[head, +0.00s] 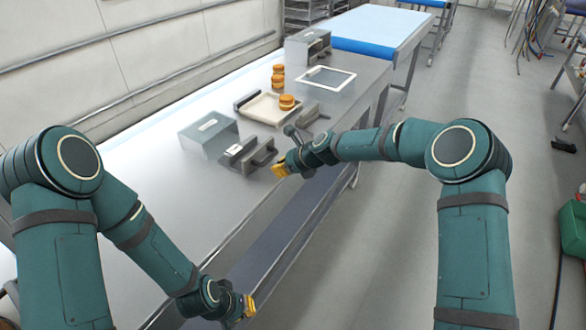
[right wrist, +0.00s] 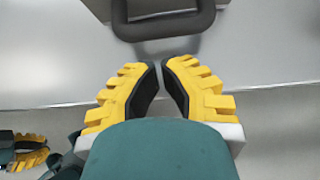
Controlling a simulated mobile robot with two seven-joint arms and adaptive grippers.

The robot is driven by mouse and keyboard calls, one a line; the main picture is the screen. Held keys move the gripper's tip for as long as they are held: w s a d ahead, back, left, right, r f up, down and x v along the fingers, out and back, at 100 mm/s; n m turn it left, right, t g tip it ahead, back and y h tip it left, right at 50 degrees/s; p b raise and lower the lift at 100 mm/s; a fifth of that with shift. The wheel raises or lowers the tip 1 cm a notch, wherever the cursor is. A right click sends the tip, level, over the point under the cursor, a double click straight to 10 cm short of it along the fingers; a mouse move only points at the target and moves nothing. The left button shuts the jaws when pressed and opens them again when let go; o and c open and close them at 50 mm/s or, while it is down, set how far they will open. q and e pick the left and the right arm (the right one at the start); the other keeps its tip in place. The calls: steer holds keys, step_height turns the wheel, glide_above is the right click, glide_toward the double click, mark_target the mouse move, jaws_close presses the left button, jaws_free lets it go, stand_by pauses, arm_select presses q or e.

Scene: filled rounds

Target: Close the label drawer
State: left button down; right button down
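A grey box (head: 208,134) with a white label on top stands on the bench. Its drawer (head: 248,150) sticks out toward the front edge, with a dark handle (head: 264,152) on its front. My right gripper (head: 279,170) is just in front of this handle, apart from it. In the right wrist view the handle (right wrist: 165,28) crosses the top, beyond the yellow fingertips (right wrist: 161,64). Those fingertips are almost together, with nothing between them. My left gripper (head: 249,306) is low by the bench's front edge, away from the drawer; its finger opening is too small to judge.
Behind the box, a pale tray (head: 262,110) holds stacked orange rounds (head: 287,102); more rounds (head: 278,74) stand beyond. A white frame (head: 328,80) and another grey box (head: 308,47) are farther back. The bench front (head: 205,215) is bare.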

arm_select(q)
steer(key=shift+r, duration=0.1)
arm_select(e)
steer(key=shift+w+a+r, duration=0.1)
steer(key=shift+w+a, duration=0.25)
steer(key=shift+a, duration=0.15)
